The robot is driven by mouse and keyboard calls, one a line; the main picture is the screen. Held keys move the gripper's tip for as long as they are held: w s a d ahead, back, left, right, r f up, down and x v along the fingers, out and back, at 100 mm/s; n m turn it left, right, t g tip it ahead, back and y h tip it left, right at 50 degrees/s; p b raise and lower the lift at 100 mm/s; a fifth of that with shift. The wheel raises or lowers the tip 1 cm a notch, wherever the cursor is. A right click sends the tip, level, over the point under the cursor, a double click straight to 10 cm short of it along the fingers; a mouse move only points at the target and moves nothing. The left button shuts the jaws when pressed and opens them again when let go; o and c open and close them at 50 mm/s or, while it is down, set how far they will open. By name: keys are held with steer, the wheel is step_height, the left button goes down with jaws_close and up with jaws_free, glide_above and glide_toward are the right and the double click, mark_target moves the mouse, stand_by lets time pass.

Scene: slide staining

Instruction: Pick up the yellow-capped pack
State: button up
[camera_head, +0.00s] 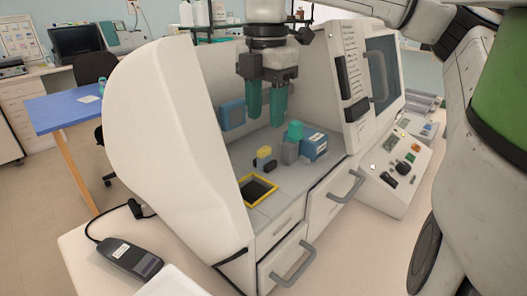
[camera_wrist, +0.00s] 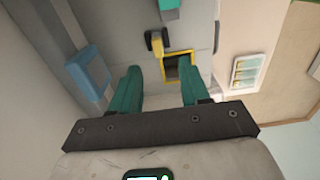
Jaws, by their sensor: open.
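The yellow-capped pack (camera_head: 264,154) stands on the grey deck inside the white machine, its body dark below the yellow cap. It also shows in the wrist view (camera_wrist: 156,43), beyond the fingertips and a little left of the middle. My gripper (camera_head: 267,118) has two teal fingers, points down and hangs above the deck, above the pack and apart from it. In the wrist view my gripper (camera_wrist: 160,73) is open with nothing between its fingers.
A teal-capped grey pack (camera_head: 293,142) and a blue box (camera_head: 314,147) stand right of the yellow-capped pack. A yellow-framed dark opening (camera_head: 258,190) lies in front. A blue unit (camera_head: 233,114) is on the left inner wall. White machine walls flank the deck.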

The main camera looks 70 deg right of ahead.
mark_target(264, 149)
steer(key=shift+w+d+f+p, duration=0.1)
steer(key=shift+f+p, duration=0.4)
steer(key=shift+f, duration=1.6)
steer(key=shift+w+f+p, duration=0.1)
steer(key=shift+f+p, duration=0.35)
steer(key=shift+f, duration=1.6)
jaws_close()
